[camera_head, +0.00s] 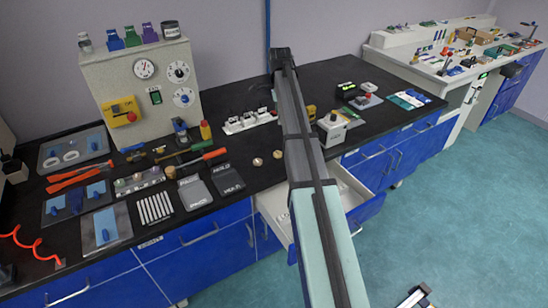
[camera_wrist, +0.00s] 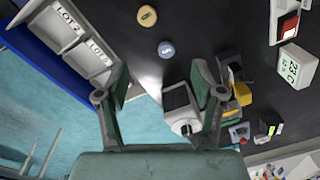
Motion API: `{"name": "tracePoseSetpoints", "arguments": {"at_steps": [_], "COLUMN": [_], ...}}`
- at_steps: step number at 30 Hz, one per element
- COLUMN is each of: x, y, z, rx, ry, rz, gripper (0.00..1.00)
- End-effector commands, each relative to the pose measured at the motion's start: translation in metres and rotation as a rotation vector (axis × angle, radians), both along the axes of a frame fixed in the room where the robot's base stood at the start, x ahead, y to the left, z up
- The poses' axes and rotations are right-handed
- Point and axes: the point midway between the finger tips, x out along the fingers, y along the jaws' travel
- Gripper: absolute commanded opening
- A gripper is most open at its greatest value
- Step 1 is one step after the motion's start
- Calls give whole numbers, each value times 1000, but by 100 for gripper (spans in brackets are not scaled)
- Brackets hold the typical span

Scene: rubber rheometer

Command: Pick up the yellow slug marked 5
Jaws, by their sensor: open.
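A small yellow round slug (camera_wrist: 147,15) lies on the black bench top at the top of the wrist view. Its mark is too small to read surely. A pale bluish round slug (camera_wrist: 166,49) lies just below and right of it. Two small round pieces also show left of my arm in the head view, a left one (camera_head: 257,162) and a right one (camera_head: 278,154); I cannot tell which is the yellow one. My gripper (camera_wrist: 160,82) is open and empty in the wrist view, with both slugs beyond its fingertips. It cannot be made out in the head view.
An open drawer (camera_head: 352,196) juts out below the bench; in the wrist view its compartments (camera_wrist: 85,48) carry LOT labels. Bench around the slugs is clear.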

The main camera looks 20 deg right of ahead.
Motion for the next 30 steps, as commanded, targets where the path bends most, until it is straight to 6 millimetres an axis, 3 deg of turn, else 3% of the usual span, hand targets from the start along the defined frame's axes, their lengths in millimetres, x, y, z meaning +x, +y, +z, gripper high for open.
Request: {"name": "tracePoseSetpoints", "arguments": {"at_steps": [6,21,30], "x": [-11,-11,-11], "y": [12,11,11], "z": [-6,-96,-118], "rx": [43,41,39], "ry": [42,41,39], "rz": [-18,-17,-17], "gripper": [68,68,68]}}
